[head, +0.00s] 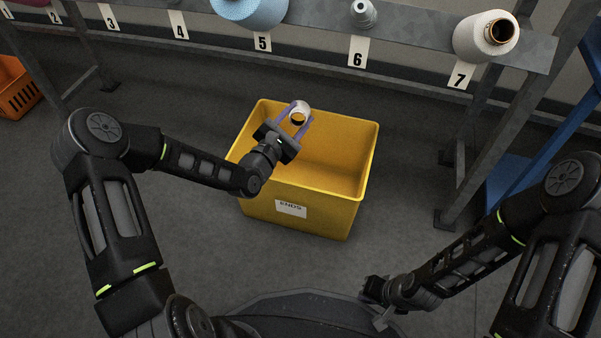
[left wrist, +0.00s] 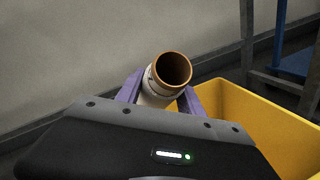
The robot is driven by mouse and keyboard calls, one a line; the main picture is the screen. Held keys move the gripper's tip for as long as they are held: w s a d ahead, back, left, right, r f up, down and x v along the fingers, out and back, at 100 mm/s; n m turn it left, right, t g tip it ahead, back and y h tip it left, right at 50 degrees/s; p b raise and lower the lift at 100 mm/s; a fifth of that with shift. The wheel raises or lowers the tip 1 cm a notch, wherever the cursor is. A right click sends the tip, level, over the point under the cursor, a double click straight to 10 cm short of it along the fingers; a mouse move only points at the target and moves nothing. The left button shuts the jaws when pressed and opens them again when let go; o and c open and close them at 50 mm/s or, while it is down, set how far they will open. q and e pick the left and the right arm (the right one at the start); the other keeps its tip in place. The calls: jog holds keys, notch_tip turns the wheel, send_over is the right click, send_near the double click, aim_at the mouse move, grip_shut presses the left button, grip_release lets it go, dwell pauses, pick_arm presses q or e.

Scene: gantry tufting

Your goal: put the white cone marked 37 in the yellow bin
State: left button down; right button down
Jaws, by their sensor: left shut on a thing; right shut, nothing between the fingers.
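A small white cone with a brown tube end (head: 301,109) is gripped between the purple fingers of my left gripper (head: 297,118). It also shows in the left wrist view (left wrist: 168,78), its open brown end facing the camera. No number can be read on it. The yellow bin (head: 310,214) stands on the floor with a white label at its front. My left gripper and the cone are over the bin's opening, toward its back left; the exact height above the rim is hard to tell. My right gripper (head: 377,303) is shut and empty low at the bottom right, away from the bin.
A grey shelf rail with numbered tags runs behind the bin. It carries a blue cone (head: 249,10), a small grey cone (head: 362,14) and a white cone (head: 487,36) above tag 7. An orange basket (head: 16,88) is at far left. A metal post stands right of the bin.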

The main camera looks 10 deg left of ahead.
pick_arm(q)
notch_tip(320, 180, down, 5)
jog(key=b, duration=0.3)
jog(key=shift+f, duration=0.2)
jog(key=c, duration=0.7)
grip_release()
jog(key=shift+o, duration=0.2)
jog(key=p+v, duration=0.2)
jog(key=v, duration=0.5)
jog(key=shift+s, duration=0.4)
jog(key=shift+a, duration=0.15)
